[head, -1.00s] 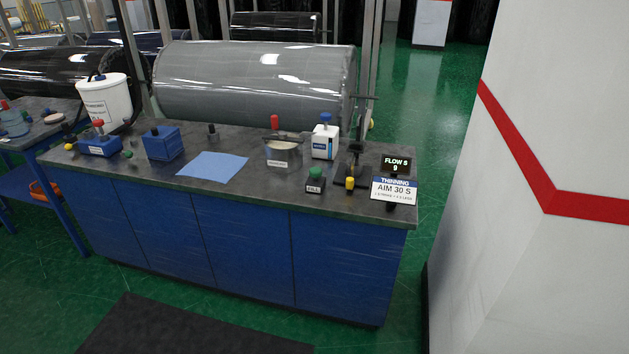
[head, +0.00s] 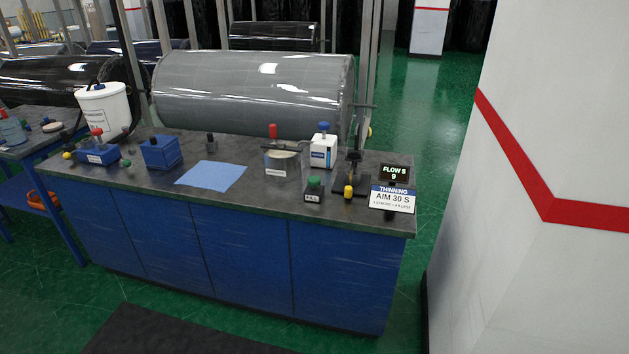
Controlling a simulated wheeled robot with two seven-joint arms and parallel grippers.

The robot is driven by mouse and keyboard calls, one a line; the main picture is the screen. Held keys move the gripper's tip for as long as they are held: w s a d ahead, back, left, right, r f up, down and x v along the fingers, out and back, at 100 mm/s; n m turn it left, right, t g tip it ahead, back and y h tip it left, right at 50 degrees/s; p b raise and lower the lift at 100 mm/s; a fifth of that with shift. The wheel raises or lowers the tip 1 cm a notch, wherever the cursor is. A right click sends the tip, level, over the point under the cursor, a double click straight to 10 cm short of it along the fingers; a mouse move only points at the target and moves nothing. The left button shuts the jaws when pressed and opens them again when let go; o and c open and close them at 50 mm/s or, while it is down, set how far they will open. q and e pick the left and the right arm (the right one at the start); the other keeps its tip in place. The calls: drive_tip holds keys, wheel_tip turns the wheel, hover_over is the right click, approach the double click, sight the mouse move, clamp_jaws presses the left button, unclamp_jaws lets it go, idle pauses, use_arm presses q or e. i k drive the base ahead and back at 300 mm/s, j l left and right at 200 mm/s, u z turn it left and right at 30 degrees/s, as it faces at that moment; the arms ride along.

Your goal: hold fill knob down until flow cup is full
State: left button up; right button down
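A small display (head: 395,174) reads "FLOW S 9", above a white sign (head: 392,199) reading "THINNING AIM 30 S". Neither of my grippers is in view.
On the counter (head: 250,205) are a metal can (head: 282,164) with a red-handled tool, a white container with a blue cap (head: 323,150), a blue cloth (head: 211,176) and blue boxes (head: 160,152). A white bucket (head: 104,108) stands behind. A white wall (head: 540,270) rises at right.

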sight(313, 182)
drive_tip(key=i+j, duration=0.15)
drive_tip(key=j, duration=0.25)
drive_tip(key=i+j, duration=0.15)
drive_tip(key=j, duration=0.2)
drive_tip(key=i+j, duration=0.15)
drive_tip(key=j, duration=0.25)
drive_tip(key=i+j, duration=0.15)
drive_tip(key=j, duration=0.2)
drive_tip(key=i+j, duration=0.15)
drive_tip(key=j, duration=0.25)
drive_tip(key=i+j, duration=0.15)
drive_tip(key=j, duration=0.25)
drive_tip(key=i+j+z, duration=0.1)
drive_tip(key=j, duration=0.25)
drive_tip(key=i, duration=0.05)
